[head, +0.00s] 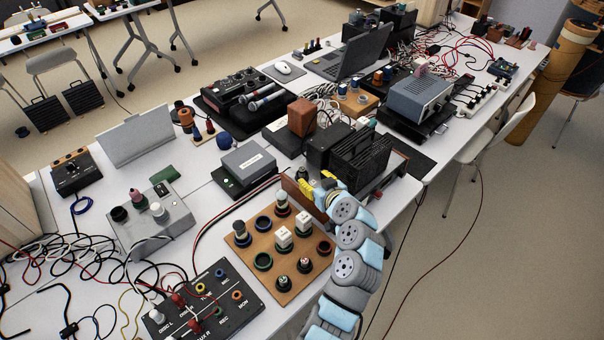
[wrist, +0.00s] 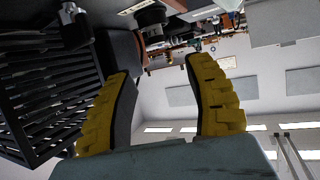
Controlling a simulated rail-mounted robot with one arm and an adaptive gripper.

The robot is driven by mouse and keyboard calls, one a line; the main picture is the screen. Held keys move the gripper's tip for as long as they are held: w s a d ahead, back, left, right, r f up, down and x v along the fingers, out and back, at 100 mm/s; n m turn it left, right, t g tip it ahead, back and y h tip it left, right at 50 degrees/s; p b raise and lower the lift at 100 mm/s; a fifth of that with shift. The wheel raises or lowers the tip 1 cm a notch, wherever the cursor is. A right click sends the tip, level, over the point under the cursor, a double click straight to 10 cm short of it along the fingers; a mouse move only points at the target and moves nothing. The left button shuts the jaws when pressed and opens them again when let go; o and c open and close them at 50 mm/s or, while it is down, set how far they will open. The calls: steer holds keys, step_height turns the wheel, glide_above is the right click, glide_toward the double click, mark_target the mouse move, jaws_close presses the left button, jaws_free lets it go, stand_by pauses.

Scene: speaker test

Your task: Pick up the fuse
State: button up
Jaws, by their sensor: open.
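My gripper (head: 316,186) has yellow fingers and is at the right of the bench, beside a black ribbed unit and a brown upright panel. In the wrist view my gripper (wrist: 158,68) is open, with nothing between its fingers. I cannot tell for sure which thing is the fuse. A wooden board (head: 267,284) in front of my gripper holds several ring sockets and small upright parts. Among these are a grey-topped cylinder (head: 240,232), a pale-topped cylinder (head: 281,203) and white blocks (head: 284,237).
The black ribbed unit (head: 361,165) stands close to my gripper; its ribs (wrist: 45,95) fill the wrist view's left. A black patch box (head: 207,307) with cables lies before the board. A grey box (head: 248,164) stands behind it. Loose cables crowd the bench's left.

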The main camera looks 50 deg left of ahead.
mark_target(303, 170)
steer(key=x, duration=0.3)
steer(key=shift+a, duration=0.2)
steer(key=shift+f+b+x, duration=0.15)
steer(key=shift+b+x, duration=0.15)
steer(key=shift+x, duration=0.85)
steer(key=shift+f+b+x, duration=0.15)
steer(key=shift+b+x, duration=0.1)
steer(key=shift+x, duration=1.7)
steer(key=shift+w, duration=0.15)
steer(key=shift+d, duration=0.1)
jaws_close()
